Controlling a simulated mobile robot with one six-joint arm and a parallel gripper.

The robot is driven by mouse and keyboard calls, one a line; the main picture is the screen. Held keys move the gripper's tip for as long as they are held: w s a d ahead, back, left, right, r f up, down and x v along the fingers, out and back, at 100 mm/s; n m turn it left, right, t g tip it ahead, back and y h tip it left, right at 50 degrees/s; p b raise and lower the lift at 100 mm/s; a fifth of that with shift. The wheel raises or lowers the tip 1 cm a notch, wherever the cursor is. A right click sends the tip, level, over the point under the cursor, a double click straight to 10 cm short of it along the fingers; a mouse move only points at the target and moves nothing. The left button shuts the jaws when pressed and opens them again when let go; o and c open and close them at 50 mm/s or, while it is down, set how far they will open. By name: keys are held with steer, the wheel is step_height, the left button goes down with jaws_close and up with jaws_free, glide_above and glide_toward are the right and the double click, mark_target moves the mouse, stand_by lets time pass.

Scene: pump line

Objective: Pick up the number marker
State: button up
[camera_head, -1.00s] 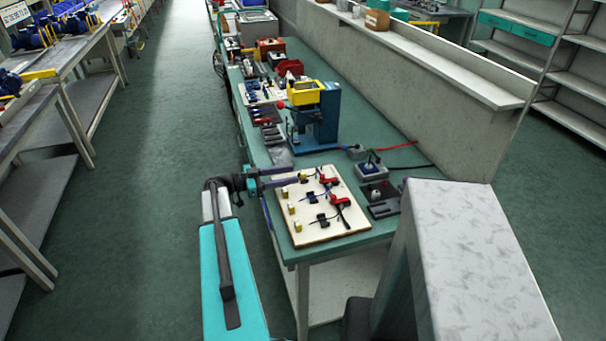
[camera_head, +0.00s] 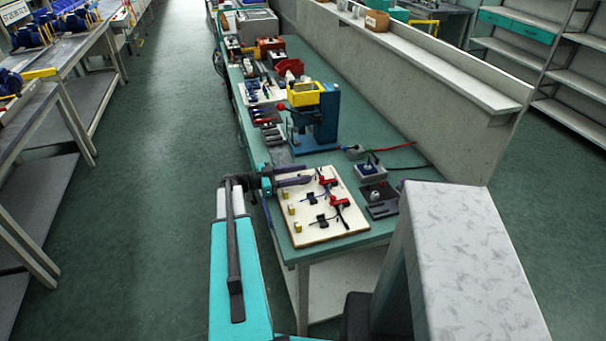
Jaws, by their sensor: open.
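My gripper (camera_head: 308,175) is open, with its two dark fingers pointing right above the far left part of a pale board (camera_head: 320,230). I cannot make out a numbered label on any piece. Small yellow pieces (camera_head: 298,227) stand along the board's left side and may be number markers. The board also carries dark clips (camera_head: 321,219) and red clamps (camera_head: 339,202) with thin leads. The fingers and wrist hide part of the board's far left corner.
The board lies on a green bench (camera_head: 365,240). A blue press with a yellow bin (camera_head: 305,94) stands behind it. A blue-grey box (camera_head: 370,172) and a dark holder (camera_head: 381,207) sit to the right. The aisle at left is clear.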

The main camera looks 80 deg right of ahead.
mark_target(303, 173)
steer(key=shift+s+d, duration=0.25)
steer(key=shift+s, duration=0.25)
jaws_close()
stand_by(0.4)
steer(key=shift+r+b, duration=1.45)
steer(key=shift+r, duration=3.55)
